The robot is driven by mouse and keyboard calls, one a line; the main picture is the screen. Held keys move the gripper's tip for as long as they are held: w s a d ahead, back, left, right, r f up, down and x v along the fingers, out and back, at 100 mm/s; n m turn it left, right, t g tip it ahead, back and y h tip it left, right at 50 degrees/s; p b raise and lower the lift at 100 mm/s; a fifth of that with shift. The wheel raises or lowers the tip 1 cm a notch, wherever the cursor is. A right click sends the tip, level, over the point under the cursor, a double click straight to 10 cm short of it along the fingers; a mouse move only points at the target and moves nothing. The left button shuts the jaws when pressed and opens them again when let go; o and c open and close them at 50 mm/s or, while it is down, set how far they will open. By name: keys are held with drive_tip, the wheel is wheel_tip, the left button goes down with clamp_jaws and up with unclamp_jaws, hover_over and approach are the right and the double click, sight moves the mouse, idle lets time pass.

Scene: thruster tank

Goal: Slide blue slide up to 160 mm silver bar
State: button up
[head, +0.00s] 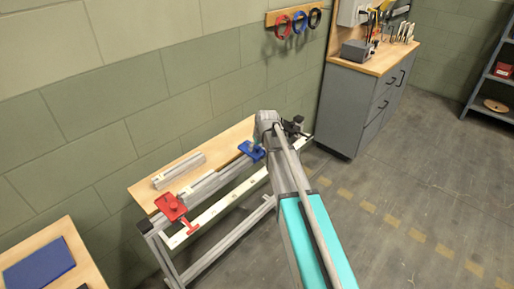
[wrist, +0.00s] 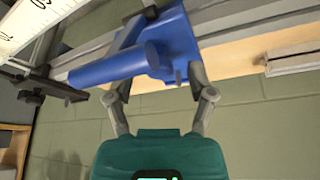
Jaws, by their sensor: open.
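The blue slide (head: 251,150) sits on the grey rail (head: 208,187) along the bench, toward its far right end. In the wrist view the blue slide (wrist: 165,45) fills the top middle, with a round blue handle sticking out to the left. My gripper (wrist: 160,75) is open, its two fingers on either side of the blue slide; I cannot tell whether they touch it. In the head view my arm hides the fingers. A silver bar (head: 179,171) lies on the wooden bench top, left of the blue slide; a grey bar, likely the same, shows in the wrist view (wrist: 295,62).
A red slide (head: 171,206) sits at the near left end of the rail. A white scale strip (head: 220,208) runs along the bench front. The wall (head: 150,80) stands close behind the bench. A grey cabinet (head: 350,110) is at the right. Floor to the right is clear.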

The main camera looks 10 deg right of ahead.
clamp_jaws()
drive_tip(key=shift+a, duration=0.25)
drive_tip(key=shift+s+d, duration=0.15)
drive_tip(key=shift+d, duration=0.15)
